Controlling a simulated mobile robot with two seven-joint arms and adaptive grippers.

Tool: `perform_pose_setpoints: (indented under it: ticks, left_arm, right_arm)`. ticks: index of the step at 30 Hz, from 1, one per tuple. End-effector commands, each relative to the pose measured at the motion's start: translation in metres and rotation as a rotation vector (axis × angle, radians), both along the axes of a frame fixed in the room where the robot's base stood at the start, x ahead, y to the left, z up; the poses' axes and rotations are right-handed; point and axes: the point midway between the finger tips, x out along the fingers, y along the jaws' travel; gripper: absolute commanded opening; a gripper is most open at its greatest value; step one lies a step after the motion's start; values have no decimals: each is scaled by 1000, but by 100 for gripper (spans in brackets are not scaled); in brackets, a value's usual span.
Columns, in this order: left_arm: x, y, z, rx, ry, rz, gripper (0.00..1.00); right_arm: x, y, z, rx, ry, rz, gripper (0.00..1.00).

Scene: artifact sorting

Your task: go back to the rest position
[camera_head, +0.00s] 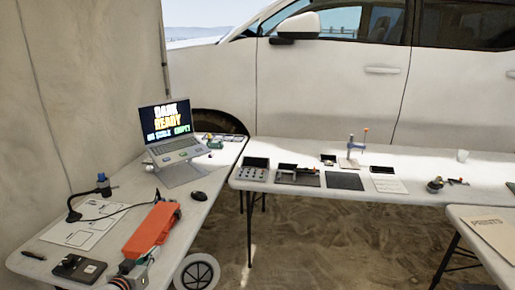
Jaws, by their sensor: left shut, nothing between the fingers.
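My left gripper (128,268) seems to be the dark and grey shape at the bottom edge, low over the near end of the left table (55,258). It is small and partly cut off. It looks shut, with nothing seen held in it. An orange case-like object (152,228) lies just beyond it on the table; I cannot tell the gap between them. My right gripper is not in view.
The left table also bears a laptop (168,125), a black mouse (198,196), white sheets (84,225) and a black device (78,268). A back table (310,150) holds trays and small tools. Sandy floor lies between.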

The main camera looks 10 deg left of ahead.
Motion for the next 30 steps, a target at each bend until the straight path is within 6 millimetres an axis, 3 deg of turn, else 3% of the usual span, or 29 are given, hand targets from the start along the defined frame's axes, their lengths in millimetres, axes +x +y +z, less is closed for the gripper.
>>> perform_pose_setpoints:
  ticks: [5, 9, 15, 18, 23, 30]
  left_arm:
    - [-70, -55, -66, 54, 97, -67, 0]
    - [-143, -102, -110, 109, 178, -126, 0]
    - [-249, -158, -147, 181, 280, -197, 0]
    - [-286, -175, -154, 207, 315, -218, 0]
    - [-317, -187, -156, 232, 344, -236, 0]
    - [-321, -189, -156, 237, 348, -238, 0]
  right_arm:
    - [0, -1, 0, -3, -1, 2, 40]
    - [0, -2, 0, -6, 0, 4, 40]
    - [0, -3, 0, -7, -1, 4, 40]
    - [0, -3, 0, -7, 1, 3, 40]
    - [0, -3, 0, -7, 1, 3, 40]
    - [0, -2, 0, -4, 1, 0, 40]
